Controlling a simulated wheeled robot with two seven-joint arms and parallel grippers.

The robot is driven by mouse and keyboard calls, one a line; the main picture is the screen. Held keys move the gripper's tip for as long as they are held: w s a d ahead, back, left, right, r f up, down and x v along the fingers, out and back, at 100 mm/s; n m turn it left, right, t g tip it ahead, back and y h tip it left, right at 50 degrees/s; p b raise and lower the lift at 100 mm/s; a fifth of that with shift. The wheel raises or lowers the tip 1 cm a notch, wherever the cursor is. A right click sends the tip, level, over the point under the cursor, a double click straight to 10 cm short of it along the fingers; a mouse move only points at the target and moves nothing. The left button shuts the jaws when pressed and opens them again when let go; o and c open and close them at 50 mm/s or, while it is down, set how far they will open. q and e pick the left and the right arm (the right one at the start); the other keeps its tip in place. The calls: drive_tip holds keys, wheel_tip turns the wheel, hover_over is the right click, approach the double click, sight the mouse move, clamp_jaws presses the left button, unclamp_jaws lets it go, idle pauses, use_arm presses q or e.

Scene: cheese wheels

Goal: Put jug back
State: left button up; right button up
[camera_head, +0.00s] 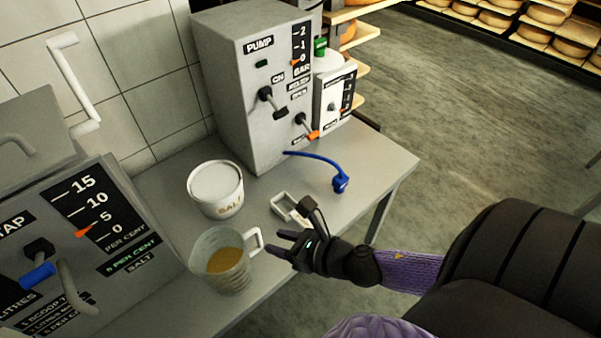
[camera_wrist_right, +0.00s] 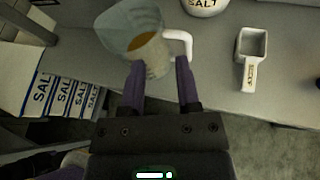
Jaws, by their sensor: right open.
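The jug (camera_head: 226,262) is a clear measuring jug with a white handle (camera_head: 256,243) and yellowish-brown liquid inside. It stands upright near the front edge of the grey table. It also shows at the top of the right wrist view (camera_wrist_right: 146,48), its handle turned to the right. My right gripper (camera_head: 285,243) is open and empty, just right of the jug's handle. In the right wrist view its two fingers (camera_wrist_right: 160,80) point at the jug and handle, and whether they touch it I cannot tell. My left gripper is not in view.
A white salt tub (camera_head: 216,189) stands behind the jug. A white scoop (camera_head: 288,207) lies right of it, near the gripper.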

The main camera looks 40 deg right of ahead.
drive_tip(key=s+d+f+m+g+h, duration=0.25)
drive_tip(key=s+f+m, duration=0.25)
drive_tip(key=f+m, duration=0.45)
drive_tip(key=s+d+f+m+g+h, duration=0.2)
drive_tip(key=s+d+f+m+h, duration=0.15)
drive_tip(key=f+m, duration=0.55)
drive_tip(key=s+a+f+m+g, duration=0.2)
drive_tip(key=s+f+m+g, duration=0.1)
drive_tip(key=s+m, duration=0.6)
drive_tip(key=s+a+f+m+g, duration=0.3)
drive_tip(key=s+f+m+g, duration=0.1)
drive_tip(key=s+m, duration=0.5)
drive_tip(key=shift+s+a+f+y, duration=0.4)
drive_tip(key=shift+s+f, duration=0.45)
drive_tip(key=shift+s, duration=0.2)
